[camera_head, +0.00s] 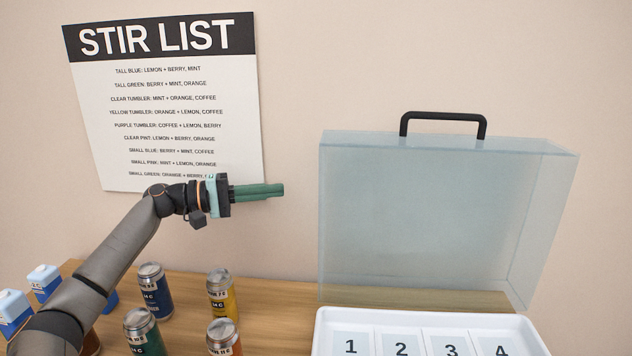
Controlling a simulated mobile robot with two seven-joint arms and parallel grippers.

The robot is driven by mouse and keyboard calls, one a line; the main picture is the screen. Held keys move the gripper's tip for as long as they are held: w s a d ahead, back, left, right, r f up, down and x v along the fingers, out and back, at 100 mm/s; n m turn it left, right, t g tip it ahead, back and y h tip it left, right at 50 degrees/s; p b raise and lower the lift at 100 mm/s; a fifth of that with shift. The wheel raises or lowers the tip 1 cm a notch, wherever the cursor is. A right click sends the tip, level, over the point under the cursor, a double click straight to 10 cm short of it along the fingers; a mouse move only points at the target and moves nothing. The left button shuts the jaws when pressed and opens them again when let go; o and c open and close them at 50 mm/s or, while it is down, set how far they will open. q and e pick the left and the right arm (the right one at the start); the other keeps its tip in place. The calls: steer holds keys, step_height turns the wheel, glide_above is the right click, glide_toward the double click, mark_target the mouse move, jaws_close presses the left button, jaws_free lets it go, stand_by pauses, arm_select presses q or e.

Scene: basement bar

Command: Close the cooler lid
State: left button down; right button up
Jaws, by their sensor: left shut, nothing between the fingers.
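The cooler lid (420,215) is a clear bluish box-shaped cover standing open and upright, with a black handle (443,117) on its top edge. Below it is the white cooler base (322,330), with numbered cards 1 to 4 in it; its front is cut off by the picture's lower edge. My left gripper (281,190) has green fingers that are shut and empty, pointing right. It is in the air left of the lid, apart from it. My right gripper is not in view.
On the wooden counter (190,290) stand several cans: blue (155,290), yellow (222,294), green (144,332) and orange (223,338). Blue-and-white cartons (12,310) stand at the far left. A "STIR LIST" poster (160,90) hangs on the wall behind.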

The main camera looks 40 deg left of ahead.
arm_select(q)
steer(key=p+x, duration=0.1)
steer(key=x, duration=0.9)
stand_by(0.6)
